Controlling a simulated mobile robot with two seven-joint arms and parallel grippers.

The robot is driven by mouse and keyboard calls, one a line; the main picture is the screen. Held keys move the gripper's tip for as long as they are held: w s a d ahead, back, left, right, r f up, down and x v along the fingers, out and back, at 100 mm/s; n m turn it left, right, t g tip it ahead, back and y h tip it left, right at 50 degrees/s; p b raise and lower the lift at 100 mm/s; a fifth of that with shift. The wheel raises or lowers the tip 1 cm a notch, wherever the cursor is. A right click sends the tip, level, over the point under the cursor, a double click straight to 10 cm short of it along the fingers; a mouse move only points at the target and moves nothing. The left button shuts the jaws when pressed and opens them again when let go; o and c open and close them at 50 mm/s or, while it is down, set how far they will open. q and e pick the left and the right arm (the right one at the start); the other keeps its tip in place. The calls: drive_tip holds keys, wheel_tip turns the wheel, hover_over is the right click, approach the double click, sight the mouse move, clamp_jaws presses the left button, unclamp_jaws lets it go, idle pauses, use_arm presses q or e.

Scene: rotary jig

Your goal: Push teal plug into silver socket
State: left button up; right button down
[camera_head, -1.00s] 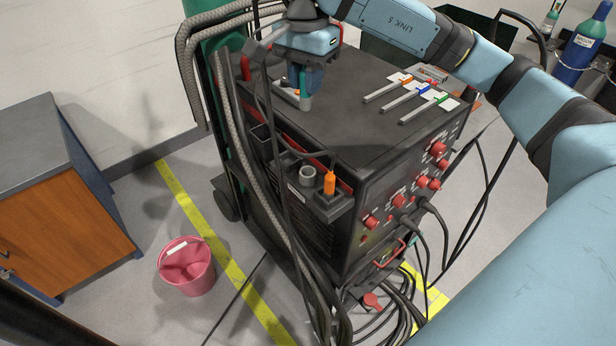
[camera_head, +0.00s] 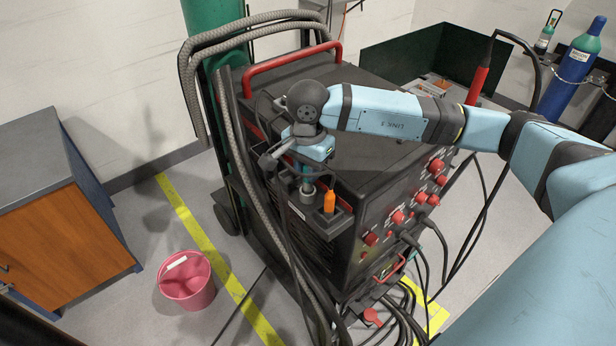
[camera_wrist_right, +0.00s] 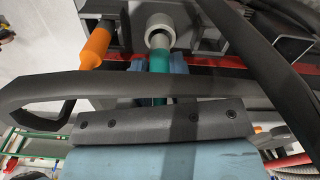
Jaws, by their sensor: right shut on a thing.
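The teal plug (camera_wrist_right: 158,64) is between the blue fingers of my right gripper (camera_wrist_right: 158,66), which is shut on it. The silver socket (camera_wrist_right: 158,24) is a light grey ring on the front ledge of the black machine. In the right wrist view the plug's end is at the socket's opening; I cannot tell whether it is inside. In the head view my right gripper (camera_head: 305,172) points down just above the socket (camera_head: 307,194), and hides most of the plug. My left gripper is not in view.
An orange-handled tool (camera_head: 329,202) stands close beside the socket, on its right in the head view and left in the wrist view (camera_wrist_right: 96,45). Hoses (camera_head: 230,130) hang at the machine's left. A pink bucket (camera_head: 187,286) stands on the floor.

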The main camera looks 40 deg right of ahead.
wheel_tip(320, 180, down, 3)
drive_tip(key=shift+f, duration=0.1)
drive_tip(key=shift+f, duration=0.15)
drive_tip(key=c, duration=1)
unclamp_jaws()
